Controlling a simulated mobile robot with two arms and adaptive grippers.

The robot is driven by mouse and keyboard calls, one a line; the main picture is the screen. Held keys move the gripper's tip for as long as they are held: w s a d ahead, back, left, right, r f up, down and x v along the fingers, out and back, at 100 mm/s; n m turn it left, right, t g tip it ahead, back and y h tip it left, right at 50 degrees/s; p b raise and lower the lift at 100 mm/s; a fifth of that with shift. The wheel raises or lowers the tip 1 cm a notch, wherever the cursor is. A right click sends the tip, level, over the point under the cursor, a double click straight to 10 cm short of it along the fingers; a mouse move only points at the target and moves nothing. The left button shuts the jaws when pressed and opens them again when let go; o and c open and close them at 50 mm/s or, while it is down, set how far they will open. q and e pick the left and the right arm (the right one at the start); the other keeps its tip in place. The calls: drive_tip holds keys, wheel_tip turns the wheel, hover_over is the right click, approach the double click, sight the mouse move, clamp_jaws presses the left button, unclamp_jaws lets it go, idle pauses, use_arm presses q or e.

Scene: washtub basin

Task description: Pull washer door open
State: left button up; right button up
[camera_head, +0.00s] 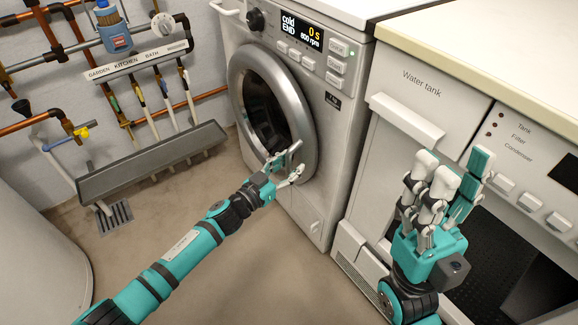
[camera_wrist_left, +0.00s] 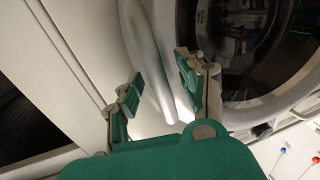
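The washer (camera_head: 335,110) is a white front-loader with a round door that has a silver-grey ring (camera_head: 304,118) and dark glass (camera_head: 265,112). The door looks closed or nearly so; I cannot tell whether there is a small gap. My left gripper (camera_head: 290,163) is at the door's lower right rim, its fingers spread. In the left wrist view, the open left gripper (camera_wrist_left: 162,92) has one finger over the door ring (camera_wrist_left: 250,108) and the other outside its edge. Contact is unclear. My right gripper (camera_head: 452,178) is open and empty, its fingers up before the neighbouring dryer.
A dryer labelled "Water tank" (camera_head: 440,100) stands right of the washer, with a dark opening (camera_head: 490,270) low in front. Pipes and a grey trough (camera_head: 150,165) are along the left wall. A white rounded tub (camera_head: 35,250) is at far left. Floor before the washer is clear.

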use_arm(q)
clamp_jaws()
idle(0.5)
drive_tip(key=shift+s, duration=0.1)
